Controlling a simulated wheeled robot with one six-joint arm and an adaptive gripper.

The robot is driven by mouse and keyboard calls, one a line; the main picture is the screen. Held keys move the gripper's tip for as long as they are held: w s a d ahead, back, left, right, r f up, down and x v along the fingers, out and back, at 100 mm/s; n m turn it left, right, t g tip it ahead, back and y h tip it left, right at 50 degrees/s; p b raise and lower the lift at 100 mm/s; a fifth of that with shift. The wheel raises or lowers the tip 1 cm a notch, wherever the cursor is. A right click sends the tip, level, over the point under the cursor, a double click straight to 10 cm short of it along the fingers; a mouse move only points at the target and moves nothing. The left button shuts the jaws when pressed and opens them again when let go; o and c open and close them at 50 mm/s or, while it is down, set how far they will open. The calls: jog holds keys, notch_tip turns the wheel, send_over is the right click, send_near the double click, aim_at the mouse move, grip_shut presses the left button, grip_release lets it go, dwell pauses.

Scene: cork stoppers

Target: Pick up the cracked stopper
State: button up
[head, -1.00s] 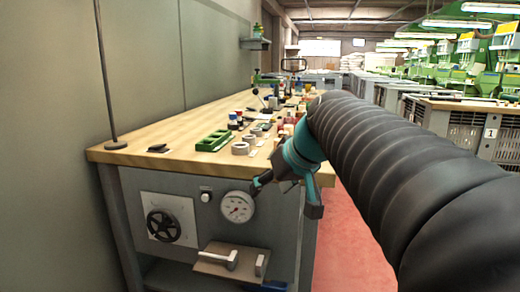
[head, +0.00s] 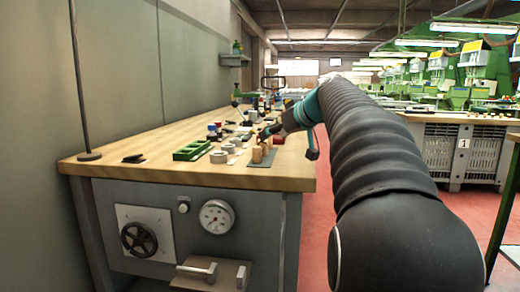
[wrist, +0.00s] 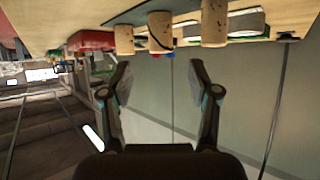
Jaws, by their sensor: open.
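Three light brown cork stoppers stand in a row in the wrist view, which appears upside down. The middle stopper (wrist: 160,28) has a dark curved line across its side, like a crack. The left stopper (wrist: 124,39) and the right stopper (wrist: 214,22) show no such line. My gripper (wrist: 158,78) is open and empty, its fingers pointing toward the row, with the cracked stopper ahead between them and apart from both. In the head view, my gripper (head: 288,142) is beside the small stoppers (head: 257,154) near the bench's right edge; the crack is too small to see there.
The wooden bench (head: 120,172) also holds a green tray (head: 191,150), pale rolls (head: 218,157), a black item (head: 133,158) and several small coloured containers farther back. A thin upright rod (head: 77,80) stands at the left. The front left of the bench top is mostly clear.

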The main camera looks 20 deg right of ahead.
aim_at(263, 148)
jog(key=shift+x, duration=3.4)
jog(key=c, duration=0.9)
